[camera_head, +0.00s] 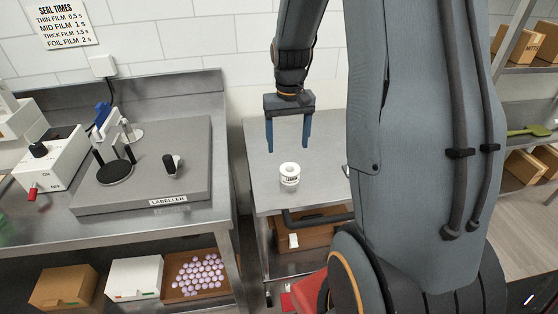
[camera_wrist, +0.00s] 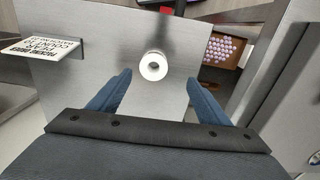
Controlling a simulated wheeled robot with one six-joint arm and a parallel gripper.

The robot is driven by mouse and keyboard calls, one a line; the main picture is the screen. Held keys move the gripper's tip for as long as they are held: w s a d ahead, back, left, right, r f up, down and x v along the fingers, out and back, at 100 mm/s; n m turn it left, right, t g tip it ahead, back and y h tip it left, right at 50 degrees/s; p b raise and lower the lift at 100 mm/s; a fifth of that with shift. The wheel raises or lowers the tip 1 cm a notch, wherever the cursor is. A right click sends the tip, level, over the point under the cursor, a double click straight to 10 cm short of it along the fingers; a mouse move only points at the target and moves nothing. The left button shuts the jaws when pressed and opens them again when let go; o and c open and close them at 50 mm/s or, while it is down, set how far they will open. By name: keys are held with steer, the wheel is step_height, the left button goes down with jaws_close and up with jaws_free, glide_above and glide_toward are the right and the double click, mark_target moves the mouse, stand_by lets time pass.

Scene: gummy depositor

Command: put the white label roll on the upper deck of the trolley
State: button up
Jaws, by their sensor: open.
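The white label roll (camera_head: 289,173) stands upright on the upper deck (camera_head: 325,190) of a steel trolley-like stand with a dark bar handle. In the wrist view the roll (camera_wrist: 153,66) shows from above, with its round core hole, on the bare steel top. My gripper (camera_head: 288,150) is open and empty, fingers pointing down. It hangs above the deck, apart from the roll. In the wrist view the roll lies ahead of the gap between my blue fingers (camera_wrist: 153,88). My arm hides part of the deck's right side.
A grey labeller (camera_head: 150,165) stands on the steel bench at left. Under the bench are a cardboard box (camera_head: 65,287), a white box (camera_head: 134,278) and a tray of gummies (camera_head: 196,296). A brown box (camera_head: 300,237) sits below the deck. The deck around the roll is mostly clear.

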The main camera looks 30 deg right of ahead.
steer(key=s+a+r+n+t, duration=0.1)
steer(key=s+a+r+n, duration=0.2)
steer(key=s+a, duration=1)
steer(key=shift+s+a, duration=0.25)
steer(key=shift+s, duration=0.4)
